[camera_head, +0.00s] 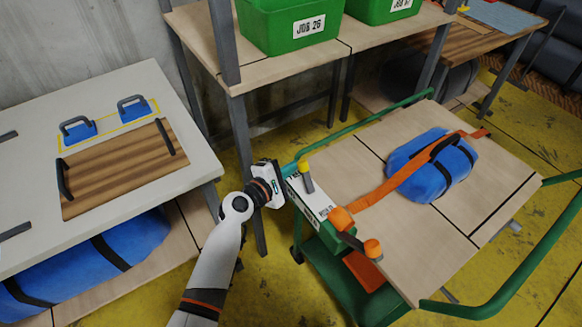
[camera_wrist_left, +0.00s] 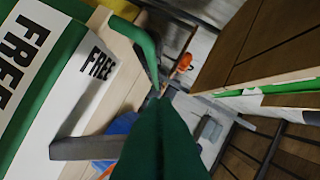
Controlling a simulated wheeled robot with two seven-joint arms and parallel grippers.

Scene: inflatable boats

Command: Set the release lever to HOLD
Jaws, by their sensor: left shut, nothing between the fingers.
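The release lever (camera_head: 308,182) is a short grey bar with a yellow tip, standing on a white label plate (camera_head: 315,202) at the cart's near left edge. It stands nearer the plate's far end. A grey bar that looks like the lever (camera_wrist_left: 85,148) shows in the left wrist view, beside the word FREE (camera_wrist_left: 97,64). The plate's near-end lettering is too small to read surely. My left gripper (camera_head: 284,172) is shut and empty, just left of the lever by the plate's far end. Its dark green fingers (camera_wrist_left: 162,140) fill the lower middle of the wrist view. My right gripper is not in view.
The green cart (camera_head: 440,243) carries a blue bundle (camera_head: 436,165) under an orange strap (camera_head: 400,185). An orange-ended handle (camera_head: 357,236) is near the plate. A white table (camera_head: 120,90) stands left. Green bins (camera_head: 290,22) sit on a bench behind the gripper.

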